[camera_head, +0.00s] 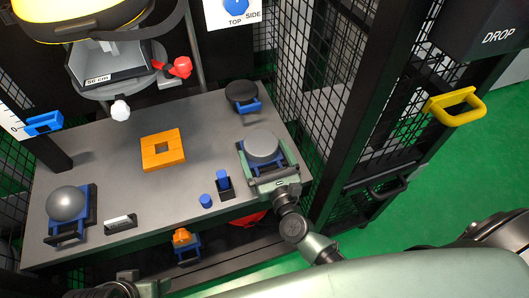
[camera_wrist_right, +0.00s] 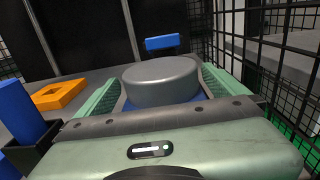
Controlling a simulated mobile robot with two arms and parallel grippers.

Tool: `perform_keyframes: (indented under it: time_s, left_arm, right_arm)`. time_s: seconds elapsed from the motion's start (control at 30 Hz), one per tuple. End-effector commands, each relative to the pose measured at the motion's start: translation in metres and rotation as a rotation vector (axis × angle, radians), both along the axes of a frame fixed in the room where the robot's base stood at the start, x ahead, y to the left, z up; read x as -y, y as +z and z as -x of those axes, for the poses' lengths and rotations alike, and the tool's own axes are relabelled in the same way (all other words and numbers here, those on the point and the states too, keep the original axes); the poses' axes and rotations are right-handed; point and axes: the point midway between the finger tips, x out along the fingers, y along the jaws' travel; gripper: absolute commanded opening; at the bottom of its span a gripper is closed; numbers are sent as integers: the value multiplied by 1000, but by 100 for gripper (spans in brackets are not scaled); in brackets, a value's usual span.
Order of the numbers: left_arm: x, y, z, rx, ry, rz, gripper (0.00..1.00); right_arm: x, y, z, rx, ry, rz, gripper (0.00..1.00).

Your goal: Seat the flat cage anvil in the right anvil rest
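The flat cage anvil, a grey round disc (camera_head: 262,144), is at the right of the grey table. It also shows close up in the right wrist view (camera_wrist_right: 160,82). My right gripper (camera_head: 264,160) has its green fingers spread wide, one on each side of the disc. Blue parts show under and beside the disc, and I cannot tell whether they belong to the right anvil rest. Whether the fingers press on anything is unclear. A domed grey anvil (camera_head: 68,202) stands in a blue rest at the left. My left gripper's fingers are not visible.
A dark disc with a blue part (camera_head: 241,92) stands behind the flat anvil. An orange square frame (camera_head: 162,149) lies mid-table. A blue block in a black holder (camera_head: 224,184) is just left of my right gripper. Black mesh (camera_head: 297,85) borders the table's right side.

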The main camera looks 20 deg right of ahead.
Motion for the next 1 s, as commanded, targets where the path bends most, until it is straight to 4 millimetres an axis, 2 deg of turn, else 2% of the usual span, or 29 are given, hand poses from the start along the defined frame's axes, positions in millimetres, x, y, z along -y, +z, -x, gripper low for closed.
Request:
perform_keyframes:
  time_s: [0.17,0.43,0.6,1.0]
  left_arm:
    - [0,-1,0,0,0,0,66]
    - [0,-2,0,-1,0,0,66]
    - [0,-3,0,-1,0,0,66]
    - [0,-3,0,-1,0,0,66]
  right_arm:
    - [0,-4,11,-7,1,2,100]
    - [2,-1,56,-1,1,2,100]
    - [3,0,74,3,-1,2,100]
    - [3,2,78,5,-1,1,100]
